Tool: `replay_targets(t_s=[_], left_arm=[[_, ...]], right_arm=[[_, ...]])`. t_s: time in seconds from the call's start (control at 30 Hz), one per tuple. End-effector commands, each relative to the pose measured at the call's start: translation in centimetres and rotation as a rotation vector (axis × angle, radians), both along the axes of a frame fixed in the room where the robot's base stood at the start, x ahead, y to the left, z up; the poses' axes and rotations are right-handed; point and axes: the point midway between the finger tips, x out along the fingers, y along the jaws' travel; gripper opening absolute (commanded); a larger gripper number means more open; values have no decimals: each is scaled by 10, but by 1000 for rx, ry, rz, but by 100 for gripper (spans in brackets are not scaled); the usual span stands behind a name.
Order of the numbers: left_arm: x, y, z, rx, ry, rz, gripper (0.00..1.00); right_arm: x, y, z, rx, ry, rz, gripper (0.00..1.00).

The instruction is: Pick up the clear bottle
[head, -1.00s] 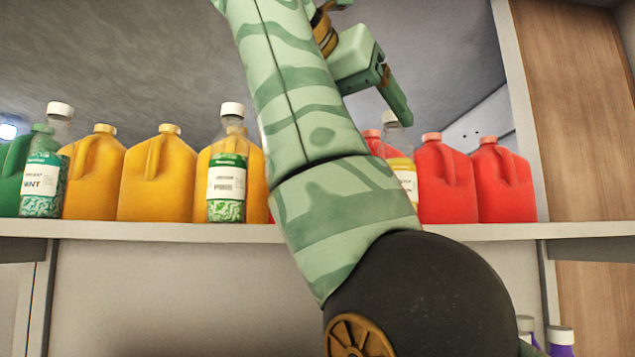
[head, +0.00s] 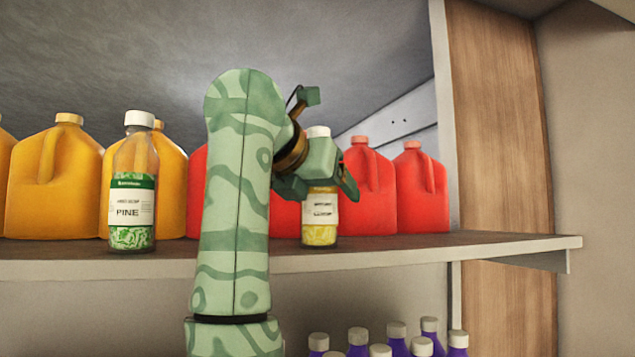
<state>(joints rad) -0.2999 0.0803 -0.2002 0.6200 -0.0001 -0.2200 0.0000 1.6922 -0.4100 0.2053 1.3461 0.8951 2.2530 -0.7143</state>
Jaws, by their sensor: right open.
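Two clear bottles stand upright on the shelf. One is a white-capped bottle with a green PINE label (head: 132,190), left of my right arm. The other has yellow contents and a white label (head: 320,228); its white cap shows above my right gripper (head: 330,142), which hides its middle. My right gripper is open, with one finger high and one low, in front of this bottle. I cannot tell if it touches the bottle. Nothing shows held in it. My left gripper is out of view.
Orange jugs (head: 55,185) stand at the left and red jugs (head: 420,195) behind and right of the yellow-content bottle. The shelf's front edge (head: 400,258) runs across below. Several purple bottles (head: 358,345) sit lower down. A wooden panel (head: 505,150) is at the right.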

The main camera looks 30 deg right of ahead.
Motion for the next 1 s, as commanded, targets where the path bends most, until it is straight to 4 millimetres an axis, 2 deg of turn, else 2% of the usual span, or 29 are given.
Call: replay_targets(t_s=[0.27,0.47,0.5,0.83,1.0], left_arm=[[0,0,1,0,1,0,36],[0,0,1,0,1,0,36],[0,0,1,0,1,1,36],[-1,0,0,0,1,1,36],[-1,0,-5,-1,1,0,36]], right_arm=[[3,-5,-4,0,1,0,76],[3,-5,-3,0,1,0,23],[3,-5,-3,0,1,0,18],[3,-5,0,-1,-1,0,18],[2,-5,18,-1,-2,1,18]])
